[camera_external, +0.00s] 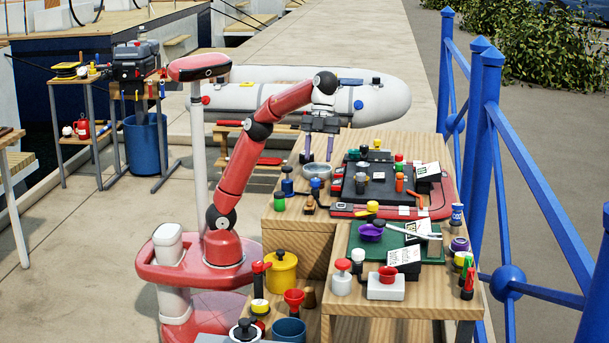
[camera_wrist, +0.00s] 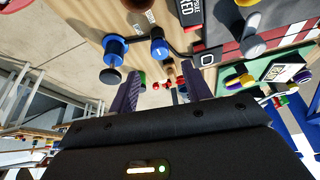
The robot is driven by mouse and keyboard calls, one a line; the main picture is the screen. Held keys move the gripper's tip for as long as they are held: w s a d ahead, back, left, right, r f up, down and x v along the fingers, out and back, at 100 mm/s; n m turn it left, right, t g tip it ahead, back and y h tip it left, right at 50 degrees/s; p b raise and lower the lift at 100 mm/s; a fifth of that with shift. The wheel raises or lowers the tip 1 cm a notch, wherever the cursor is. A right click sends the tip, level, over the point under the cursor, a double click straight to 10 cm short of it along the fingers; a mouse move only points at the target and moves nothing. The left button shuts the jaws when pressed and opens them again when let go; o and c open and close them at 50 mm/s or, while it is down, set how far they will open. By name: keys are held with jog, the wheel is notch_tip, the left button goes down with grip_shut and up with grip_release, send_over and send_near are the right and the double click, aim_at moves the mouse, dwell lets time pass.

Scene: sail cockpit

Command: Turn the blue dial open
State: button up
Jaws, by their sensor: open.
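Small blue knob-like parts stand at the left edge of the wooden bench; one blue part (camera_external: 287,187) has a black top in the external view. The wrist view shows a blue knob (camera_wrist: 158,47) with a white mark, and beside it a blue part (camera_wrist: 115,47) with a black knob. I cannot tell for certain which is the blue dial. My gripper (camera_external: 318,158) hangs above the bench's back left, fingers pointing down, apart from the blue parts. It is open and empty; its purple fingers (camera_wrist: 162,92) show apart in the wrist view.
A grey round dish (camera_external: 317,172) stands under my gripper. A black panel (camera_external: 376,184) with several small knobs on a red base lies to the right. A green mat (camera_external: 345,245) with more parts is in front. A blue railing (camera_external: 488,150) stands at the right.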

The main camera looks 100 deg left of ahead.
aim_at(316, 179)
jog(key=x, duration=0.7)
jog(key=c, duration=1)
